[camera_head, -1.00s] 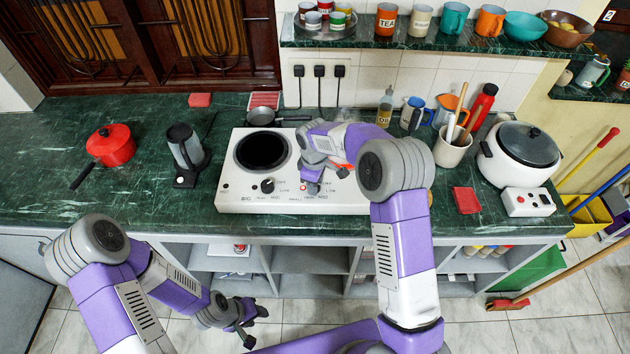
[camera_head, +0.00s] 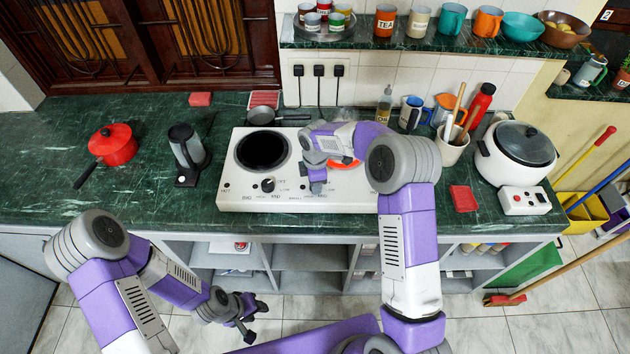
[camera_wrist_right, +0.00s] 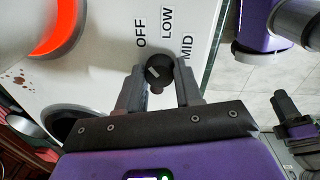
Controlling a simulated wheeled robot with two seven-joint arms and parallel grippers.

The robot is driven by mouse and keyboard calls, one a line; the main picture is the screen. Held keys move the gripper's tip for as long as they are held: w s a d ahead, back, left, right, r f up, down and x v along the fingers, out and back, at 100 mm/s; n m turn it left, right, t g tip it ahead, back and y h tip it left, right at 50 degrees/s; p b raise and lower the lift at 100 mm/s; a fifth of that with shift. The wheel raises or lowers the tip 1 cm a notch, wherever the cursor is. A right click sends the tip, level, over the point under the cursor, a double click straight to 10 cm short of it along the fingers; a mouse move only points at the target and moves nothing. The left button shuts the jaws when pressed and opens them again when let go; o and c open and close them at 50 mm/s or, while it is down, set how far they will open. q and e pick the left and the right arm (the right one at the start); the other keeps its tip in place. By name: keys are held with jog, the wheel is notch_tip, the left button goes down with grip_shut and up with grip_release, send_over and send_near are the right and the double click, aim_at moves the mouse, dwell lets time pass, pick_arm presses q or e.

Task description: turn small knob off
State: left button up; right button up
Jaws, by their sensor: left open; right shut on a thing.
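The white two-burner stove (camera_head: 235,188) stands on the green counter. Its small burner (camera_head: 345,164) glows red-orange, and it shows at the upper left of the right wrist view (camera_wrist_right: 64,24). The small dark knob (camera_wrist_right: 158,70) has a light mark and sits beside the OFF, LOW and MID labels; I cannot tell which label it points to. My right gripper (camera_head: 317,188) is shut on this knob, with a finger on each side of it in the right wrist view (camera_wrist_right: 159,85). It hides the knob in the head view. My left gripper (camera_head: 256,316) is open and empty, low in front of the counter.
The big knob (camera_head: 267,185) is left of my right gripper, below the dark big burner (camera_head: 262,151). A rice cooker (camera_head: 520,150) is at the right.

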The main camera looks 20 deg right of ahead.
jog(key=shift+r, duration=0.1)
jog(key=o, duration=1)
jog(key=shift+o, duration=0.2)
notch_tip(320, 180, up, 8)
jog(key=shift+s+f+p, duration=0.15)
jog(key=shift+f+p, duration=0.1)
jog(key=shift+p, duration=0.1)
